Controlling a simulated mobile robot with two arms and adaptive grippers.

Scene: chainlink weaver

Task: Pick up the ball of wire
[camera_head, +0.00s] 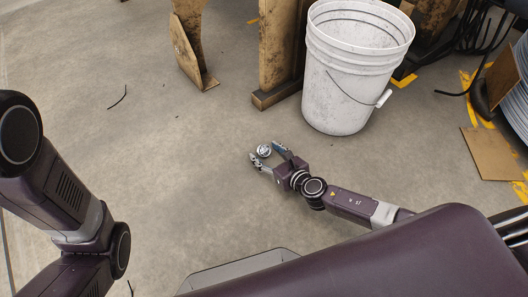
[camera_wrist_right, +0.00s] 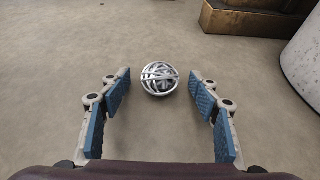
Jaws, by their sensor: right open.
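The ball of wire (camera_head: 264,150) is a small silvery ball of wound strands on the concrete floor, near the middle of the head view. In the right wrist view the ball (camera_wrist_right: 159,78) sits centred at the far end of the gap between the fingers. My right gripper (camera_head: 268,158) is open, with its blue-padded fingers spread to either side of the ball. In the right wrist view a gap shows between the ball and each finger of the gripper (camera_wrist_right: 160,98). My left arm shows at the left edge of the head view, but its gripper is out of view.
A white bucket (camera_head: 345,75) stands on the floor behind and right of the ball. Wooden supports (camera_head: 278,50) stand left of the bucket. A flat brown board (camera_head: 490,153) lies at the right. The floor (camera_head: 150,150) left of the ball is mostly clear.

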